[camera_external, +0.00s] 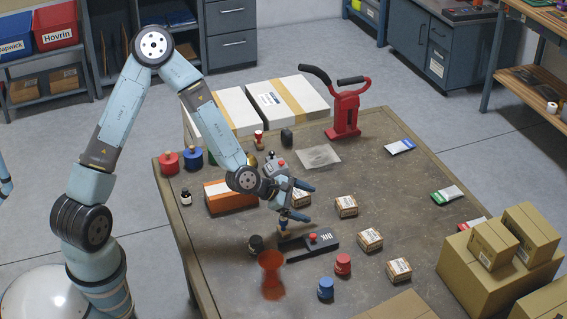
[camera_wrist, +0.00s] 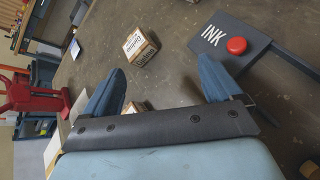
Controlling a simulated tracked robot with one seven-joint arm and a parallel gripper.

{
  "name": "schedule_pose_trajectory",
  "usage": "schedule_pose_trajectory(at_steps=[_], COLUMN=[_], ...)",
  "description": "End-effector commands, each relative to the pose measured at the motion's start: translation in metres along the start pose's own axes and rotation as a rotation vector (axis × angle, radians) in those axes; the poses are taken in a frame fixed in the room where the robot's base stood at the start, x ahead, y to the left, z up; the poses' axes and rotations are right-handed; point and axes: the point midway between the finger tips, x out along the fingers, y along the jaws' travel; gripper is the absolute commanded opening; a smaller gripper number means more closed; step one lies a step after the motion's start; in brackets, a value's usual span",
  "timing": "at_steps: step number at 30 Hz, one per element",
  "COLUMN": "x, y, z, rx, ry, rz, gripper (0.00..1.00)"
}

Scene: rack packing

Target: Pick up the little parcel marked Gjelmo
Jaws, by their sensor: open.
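Several little brown parcels with white printed labels lie on the table. One (camera_external: 300,198) is by my gripper, another (camera_external: 346,206) to its right, and two more (camera_external: 369,240) (camera_external: 398,269) run toward the front right. Their labels are too small to read in the outside view. My gripper (camera_external: 306,203) is open above the table. In the wrist view, one parcel (camera_wrist: 140,47) lies beyond my open gripper (camera_wrist: 162,64); its label is tilted and I cannot surely read it as Gjelmo.
A dark INK pad (camera_external: 322,240) with a red knob lies just in front of my gripper. Large cardboard boxes (camera_external: 480,272) fill the right front corner.

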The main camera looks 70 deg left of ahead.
Motion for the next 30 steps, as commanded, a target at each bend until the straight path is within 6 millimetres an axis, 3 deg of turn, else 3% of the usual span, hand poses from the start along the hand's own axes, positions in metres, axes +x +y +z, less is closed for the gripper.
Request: schedule_pose_trajectory(at_steps=[6, 12, 19, 30], x=[0.019, 0.026, 0.036, 0.095], y=[0.014, 0.026, 0.031, 0.042], z=[-0.015, -0.023, -0.024, -0.019], rx=[-0.337, -0.539, -0.596, -0.592], ry=[-0.068, -0.115, -0.130, -0.128], rz=[0.084, 0.141, 0.158, 0.157], gripper=[0.92, 0.92, 0.92, 0.92])
